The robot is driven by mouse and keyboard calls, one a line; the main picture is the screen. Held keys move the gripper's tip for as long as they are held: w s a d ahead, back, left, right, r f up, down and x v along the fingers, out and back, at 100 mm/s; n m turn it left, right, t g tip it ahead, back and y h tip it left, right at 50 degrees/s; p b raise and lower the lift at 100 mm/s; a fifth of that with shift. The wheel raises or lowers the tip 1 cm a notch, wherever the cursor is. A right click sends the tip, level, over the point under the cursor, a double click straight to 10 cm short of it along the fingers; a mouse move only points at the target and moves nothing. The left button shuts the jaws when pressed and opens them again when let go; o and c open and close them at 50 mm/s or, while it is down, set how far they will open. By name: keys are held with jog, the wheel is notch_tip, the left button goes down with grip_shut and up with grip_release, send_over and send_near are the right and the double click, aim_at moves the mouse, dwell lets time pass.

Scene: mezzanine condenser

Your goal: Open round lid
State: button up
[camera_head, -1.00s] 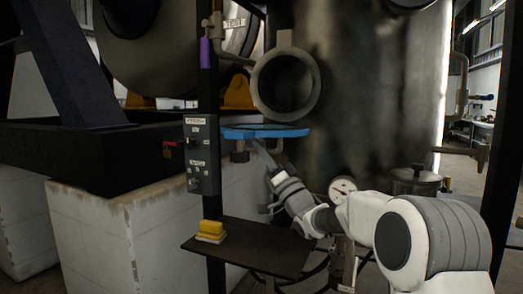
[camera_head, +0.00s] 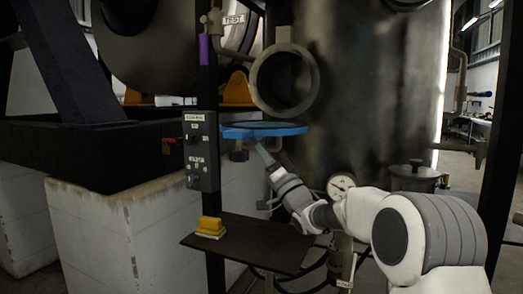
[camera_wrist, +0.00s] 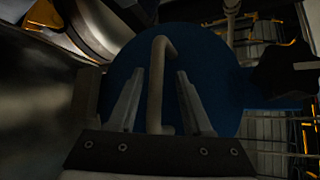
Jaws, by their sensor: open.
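The round lid (camera_head: 290,131) is a blue disc, swung down and lying nearly flat just below the round port (camera_head: 284,80), whose dark opening is uncovered. In the wrist view the lid's blue face (camera_wrist: 212,75) fills the middle, with a pale bar handle (camera_wrist: 157,85) across it. My gripper (camera_head: 260,148) is under the lid, reaching up from below. In the wrist view my gripper (camera_wrist: 155,76) is open, with one finger on each side of the handle and gaps showing. Contact between fingertips and lid cannot be told.
A grey control box (camera_head: 201,150) and a dark post stand left of the lid. Below is a dark shelf (camera_head: 250,243) with a yellow block (camera_head: 210,226). A pressure gauge (camera_head: 341,185) and a lidded pot (camera_head: 415,176) are near my arm. The large tank (camera_head: 375,90) stands behind.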

jog(key=p+v, duration=0.1)
jog(key=v, duration=1.6)
jog(key=shift+d+p, duration=0.2)
jog(key=shift+p, duration=0.1)
jog(key=shift+s, duration=0.15)
